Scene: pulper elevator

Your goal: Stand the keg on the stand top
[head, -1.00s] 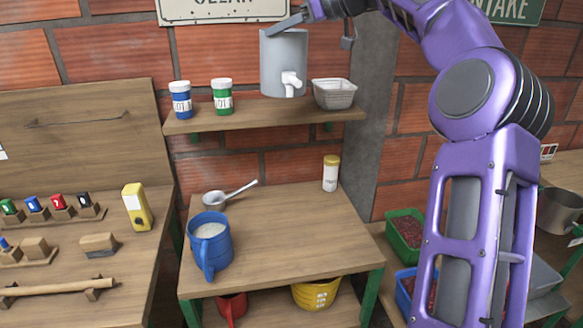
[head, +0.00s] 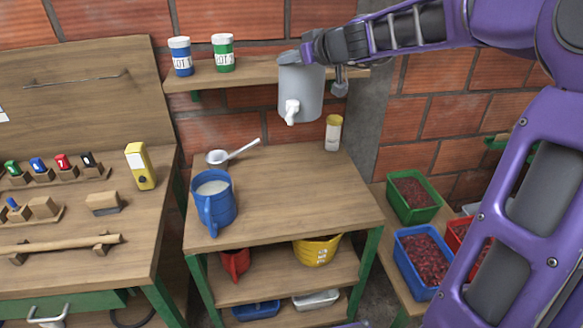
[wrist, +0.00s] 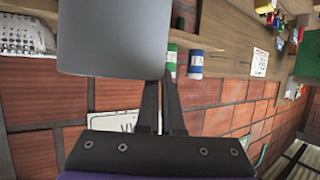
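The keg (head: 300,98) is a grey cylinder with a white tap on its front. It hangs in the air over the back right of the wooden stand top (head: 290,195), in front of the wall shelf, roughly upright. My gripper (head: 289,58) is at the keg's upper edge, its fingers close together and seemingly gripping it there. In the wrist view the keg (wrist: 115,38) covers the fingertips (wrist: 166,88), so the exact contact is hidden.
A blue mug (head: 214,205) with white contents and a ladle (head: 222,157) stand on the left of the top. A yellow-lidded jar (head: 333,133) is at the back right, close to the keg. The middle and front right are clear. The shelf (head: 245,74) bears blue and green jars.

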